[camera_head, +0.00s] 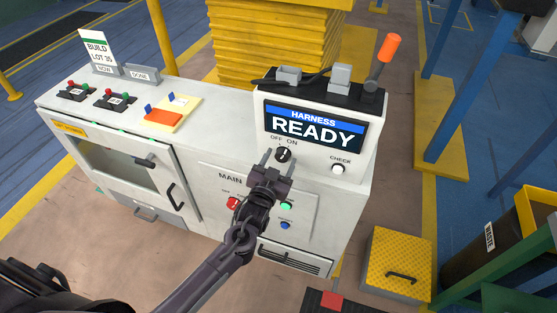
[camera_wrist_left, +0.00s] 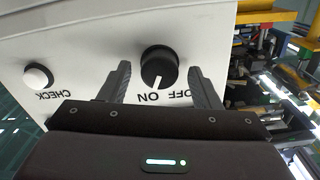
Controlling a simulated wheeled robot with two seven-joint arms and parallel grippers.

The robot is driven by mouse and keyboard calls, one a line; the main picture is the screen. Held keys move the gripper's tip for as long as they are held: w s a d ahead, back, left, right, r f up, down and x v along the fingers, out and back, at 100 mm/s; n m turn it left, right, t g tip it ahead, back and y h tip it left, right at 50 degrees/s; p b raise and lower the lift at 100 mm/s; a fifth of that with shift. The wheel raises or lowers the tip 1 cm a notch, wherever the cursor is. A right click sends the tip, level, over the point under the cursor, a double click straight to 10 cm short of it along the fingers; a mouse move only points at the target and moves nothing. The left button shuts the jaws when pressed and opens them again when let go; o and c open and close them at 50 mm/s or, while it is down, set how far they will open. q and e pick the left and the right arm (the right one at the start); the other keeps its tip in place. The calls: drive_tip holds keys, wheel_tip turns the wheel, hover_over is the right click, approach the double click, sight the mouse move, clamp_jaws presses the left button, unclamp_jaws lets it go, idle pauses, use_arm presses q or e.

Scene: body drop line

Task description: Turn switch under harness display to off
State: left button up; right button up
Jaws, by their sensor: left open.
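The harness display (camera_head: 313,128) reads "HARNESS READY" on the white console. Below it is the black round switch (camera_head: 284,154), with OFF and ON printed above it. The switch also shows in the left wrist view (camera_wrist_left: 160,67), upside down, with its white mark pointing to the ON side. My left gripper (camera_head: 279,157) is open, its fingers on either side of the switch. In the left wrist view, gaps show between the knob and both fingers; I cannot tell their depth relative to it. My right gripper is not in view.
A white CHECK button (camera_head: 338,169) sits right of the switch. A MAIN panel below has a red knob (camera_head: 233,203), a green button (camera_head: 286,206) and a blue button (camera_head: 285,226). An orange-topped handle (camera_head: 390,48) rises from the console top. A yellow step (camera_head: 398,262) stands at right.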

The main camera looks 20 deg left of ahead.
use_arm(q)
drive_tip(key=c, duration=1)
drive_tip(key=shift+n, duration=0.3)
drive_tip(key=n, duration=0.4)
drive_tip(key=shift+a+n, duration=0.1)
drive_tip(key=shift+n, duration=0.2)
drive_tip(key=n, duration=0.4)
drive_tip(key=shift+n+p, duration=0.3)
drive_tip(key=shift+p, duration=0.05)
drive_tip(key=o, duration=1)
